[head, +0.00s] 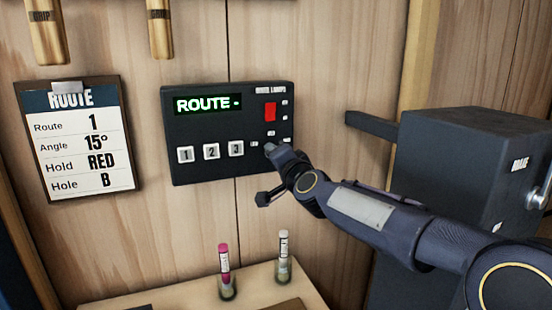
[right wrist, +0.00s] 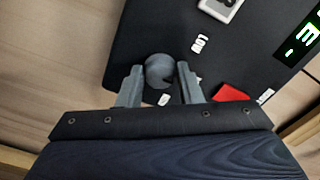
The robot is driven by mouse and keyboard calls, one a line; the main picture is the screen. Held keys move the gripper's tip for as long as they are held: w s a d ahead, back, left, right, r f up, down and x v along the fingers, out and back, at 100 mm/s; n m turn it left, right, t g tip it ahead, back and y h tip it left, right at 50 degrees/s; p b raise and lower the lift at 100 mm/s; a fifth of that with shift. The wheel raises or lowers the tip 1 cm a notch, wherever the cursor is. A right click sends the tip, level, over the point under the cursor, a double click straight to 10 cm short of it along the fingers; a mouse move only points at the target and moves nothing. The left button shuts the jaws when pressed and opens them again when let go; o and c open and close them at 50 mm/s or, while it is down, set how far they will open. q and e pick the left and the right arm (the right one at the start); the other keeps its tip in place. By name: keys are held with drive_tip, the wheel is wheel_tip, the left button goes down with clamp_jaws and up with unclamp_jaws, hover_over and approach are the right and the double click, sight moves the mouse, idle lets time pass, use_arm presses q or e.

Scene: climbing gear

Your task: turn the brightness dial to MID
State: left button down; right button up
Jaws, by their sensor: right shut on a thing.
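The brightness dial (right wrist: 160,71) is a round grey knob low on the right part of the black control panel (head: 205,115). My right gripper (right wrist: 160,84) has one finger on each side of the dial and is shut on it. In the head view, my right gripper (head: 272,148) reaches the panel's lower right and covers most of the dial. The panel's display reads "ROUTE" and a red switch (head: 270,111) sits above the dial. My left gripper is not in view.
White buttons 1, 2 and 3 (head: 210,151) are left of the dial. A route card (head: 78,140) hangs left of the panel. Two tubes, one pink-topped (head: 224,258) and one white-topped (head: 284,245), stand on a ledge below. A dark box (head: 445,180) is at the right.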

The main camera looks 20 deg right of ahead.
idle(0.3)
drive_tip(key=o, duration=1)
drive_tip(key=shift+c, duration=0.2)
drive_tip(key=shift+s, duration=0.1)
drive_tip(key=s, duration=0.7)
drive_tip(key=shift+s+a, duration=0.2)
drive_tip(key=shift+s, duration=0.1)
drive_tip(key=s+a+f+n+g+y, duration=0.1)
drive_tip(key=s+a+f+n+g, duration=0.1)
drive_tip(key=s+f, duration=0.6)
drive_tip(key=s+a+f+n+g+y, duration=0.2)
drive_tip(key=s+f+n+g, duration=0.3)
drive_tip(key=s+f, duration=0.4)
drive_tip(key=s+a+f+n+g+y, duration=0.1)
drive_tip(key=s+a+f+n+g, duration=0.3)
drive_tip(key=s+f, duration=0.5)
drive_tip(key=s+g, duration=0.1)
drive_tip(key=s, duration=0.3)
drive_tip(key=shift+s+a+y, duration=0.15)
drive_tip(key=shift+a+y, duration=0.1)
drive_tip(key=shift+y, duration=0.15)
